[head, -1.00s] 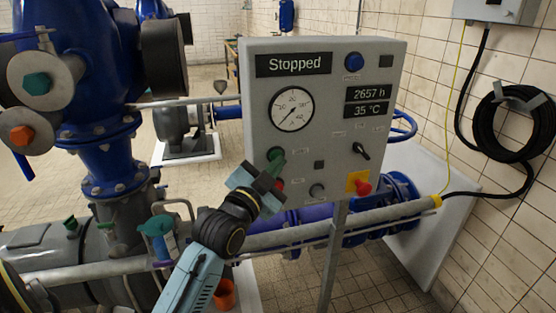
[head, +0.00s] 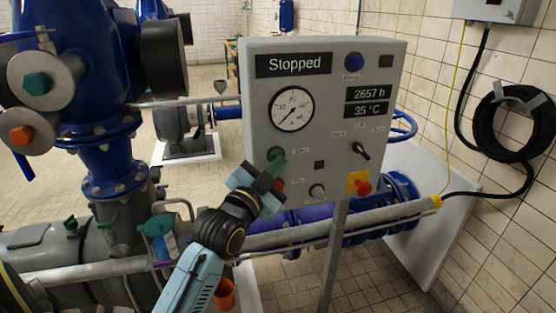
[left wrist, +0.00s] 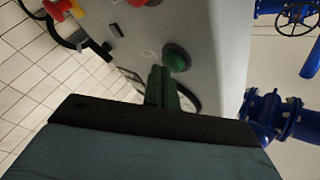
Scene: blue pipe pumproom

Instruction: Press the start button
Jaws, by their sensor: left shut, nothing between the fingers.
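The grey control panel (head: 322,110) stands in the middle of the head view, and its display (head: 293,64) reads "Stopped". The green start button (head: 276,154) is at the panel's lower left, partly covered by my gripper in the head view. It also shows in the left wrist view (left wrist: 177,57), just beyond my fingertips. My left gripper (head: 279,162) is shut and empty, its green fingers pointing at the button. In the left wrist view the fingertips (left wrist: 160,70) appear very near the button; I cannot tell whether they touch it. My right gripper is not in view.
A red button (head: 279,184) sits just below, partly behind my gripper. A red emergency knob on a yellow plate (head: 359,184), a black selector switch (head: 361,151) and a blue lamp (head: 354,62) are further right. A horizontal pipe (head: 290,238) runs below the panel.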

